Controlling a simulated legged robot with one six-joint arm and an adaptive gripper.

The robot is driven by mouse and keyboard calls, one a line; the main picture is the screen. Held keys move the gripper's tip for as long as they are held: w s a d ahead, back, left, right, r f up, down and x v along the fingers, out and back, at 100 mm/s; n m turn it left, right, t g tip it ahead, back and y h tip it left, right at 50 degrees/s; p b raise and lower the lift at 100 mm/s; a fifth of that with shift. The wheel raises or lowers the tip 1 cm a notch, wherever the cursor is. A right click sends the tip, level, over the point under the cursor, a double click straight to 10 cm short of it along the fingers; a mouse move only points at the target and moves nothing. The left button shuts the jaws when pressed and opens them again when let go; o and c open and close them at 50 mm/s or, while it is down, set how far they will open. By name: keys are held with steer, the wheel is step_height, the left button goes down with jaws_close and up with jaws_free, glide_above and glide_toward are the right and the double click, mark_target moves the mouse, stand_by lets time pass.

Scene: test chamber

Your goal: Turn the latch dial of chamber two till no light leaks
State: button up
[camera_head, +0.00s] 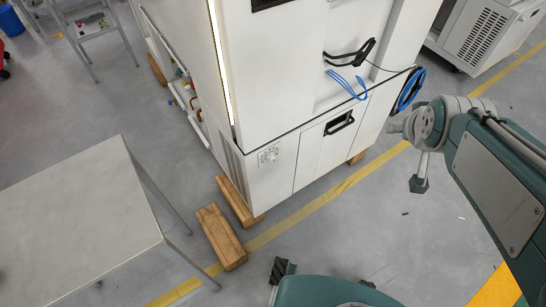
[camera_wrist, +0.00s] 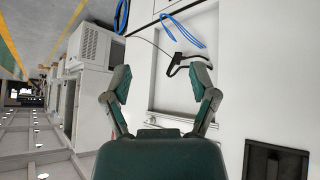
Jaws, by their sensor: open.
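A white chamber cabinet (camera_head: 275,75) stands in the middle of the head view. I cannot read a number on it. A small round pale dial (camera_head: 268,155) sits on its lower front, near the left corner. A bright strip of light (camera_head: 220,65) runs down the upper left edge. My gripper shows in the wrist view (camera_wrist: 161,72), with its two fingers spread and nothing between them. It faces the white panel with the black handle (camera_wrist: 190,68). In the head view my arm is at the right, apart from the dial. The dial is not visible in the wrist view.
Blue cable (camera_head: 347,84) hangs below the black handle, and a blue coil (camera_head: 408,90) is at the cabinet's right. Wooden blocks (camera_head: 222,237) lie at the cabinet's base. A grey table (camera_head: 80,220) stands at the left. The floor between is mostly clear.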

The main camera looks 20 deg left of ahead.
steer(key=w+a+f+n+t+y, duration=0.1)
steer(key=w+a+f+n, duration=0.15)
steer(key=w+f, duration=0.35)
steer(key=w+a+f+n+t+y, duration=0.1)
steer(key=w+a+f, duration=0.25)
steer(key=w, duration=0.55)
steer(key=w+a+f+n+t+y, duration=0.25)
steer(key=w+a+f, duration=0.25)
steer(key=a+f, duration=0.45)
steer(key=n+y, duration=0.3)
steer(key=y, duration=0.6)
glide_toward(274, 161)
steer(key=x, duration=1)
steer(key=shift+w+a+f, duration=0.15)
jaws_close()
